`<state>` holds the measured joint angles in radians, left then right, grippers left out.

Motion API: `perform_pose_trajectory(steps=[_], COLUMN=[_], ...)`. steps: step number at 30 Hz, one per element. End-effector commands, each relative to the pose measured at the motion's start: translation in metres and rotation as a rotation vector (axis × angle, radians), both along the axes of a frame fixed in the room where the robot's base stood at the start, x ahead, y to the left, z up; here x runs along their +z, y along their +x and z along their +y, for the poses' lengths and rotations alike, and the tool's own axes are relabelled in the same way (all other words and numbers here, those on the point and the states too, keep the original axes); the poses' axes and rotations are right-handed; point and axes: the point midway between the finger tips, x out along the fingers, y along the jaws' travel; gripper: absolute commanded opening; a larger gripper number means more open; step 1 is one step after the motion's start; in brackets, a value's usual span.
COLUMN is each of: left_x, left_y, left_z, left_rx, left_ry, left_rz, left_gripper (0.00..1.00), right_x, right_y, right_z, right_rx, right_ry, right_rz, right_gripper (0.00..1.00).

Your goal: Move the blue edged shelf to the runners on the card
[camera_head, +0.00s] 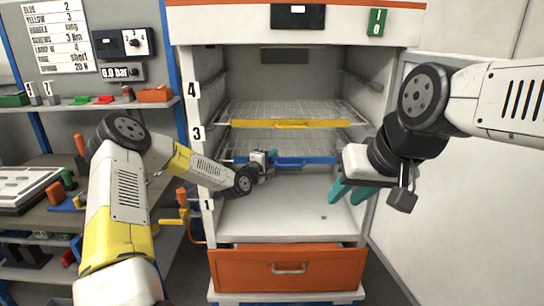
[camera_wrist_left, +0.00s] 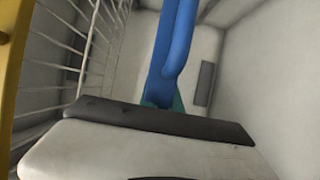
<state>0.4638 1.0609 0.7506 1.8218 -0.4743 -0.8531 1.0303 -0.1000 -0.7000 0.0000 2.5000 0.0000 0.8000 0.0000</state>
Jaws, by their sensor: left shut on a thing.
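The blue edged shelf (camera_head: 300,161) is a wire rack inside the open cabinet, below the yellow edged shelf (camera_head: 290,124). My left gripper (camera_head: 269,160) is at its front edge, left of the middle, shut on its blue handle. In the left wrist view the blue handle (camera_wrist_left: 175,60) runs up from the teal fingertips (camera_wrist_left: 165,102). My right gripper (camera_head: 351,190) has its teal fingers apart and empty, in front of the cabinet's right side. The card (camera_head: 60,35) hangs at the upper left; its top line reads blue 2.
Labels 4, 3 and 1 show on the cabinet's left post (camera_head: 198,135); my left arm covers the part between 3 and 1. The cabinet floor (camera_head: 290,218) is mostly bare. An orange drawer (camera_head: 289,270) is below. A cluttered workbench (camera_head: 60,170) stands left.

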Motion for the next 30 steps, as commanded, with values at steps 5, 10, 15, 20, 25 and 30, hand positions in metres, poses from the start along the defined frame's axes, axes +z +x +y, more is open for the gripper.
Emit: perform_pose_trajectory(steps=[5, 10, 15, 20, 25, 30], left_x=[0.001, 0.001, -0.002, -0.002, -0.001, 0.000], left_y=[0.000, 0.000, -0.001, -0.011, -0.037, -0.059], left_z=[0.000, 0.000, 0.000, 0.007, 0.020, 0.031], left_rx=[0.000, 0.000, 0.000, 0.001, 0.001, 0.001], left_ry=[-0.001, 0.000, 0.001, 0.001, 0.000, 0.000], left_rz=[-0.003, -0.001, 0.004, 0.004, 0.003, 0.001], left_gripper=[0.21, 0.33, 0.33, 0.33, 0.33, 0.33], right_x=[0.000, 0.000, 0.000, 0.000, 0.000, 0.000], right_y=[0.000, 0.000, 0.000, 0.000, 0.000, 0.000], right_z=[0.000, 0.000, 0.000, 0.000, 0.000, 0.000], right_rx=[0.000, 0.000, 0.000, 0.000, 0.000, 0.000], right_ry=[0.000, 0.000, 0.000, 0.000, 0.000, 0.000], right_rz=[0.000, 0.000, 0.000, 0.000, 0.000, 0.000], right_gripper=[0.33, 0.33, 0.33, 0.33, 0.33, 0.33])
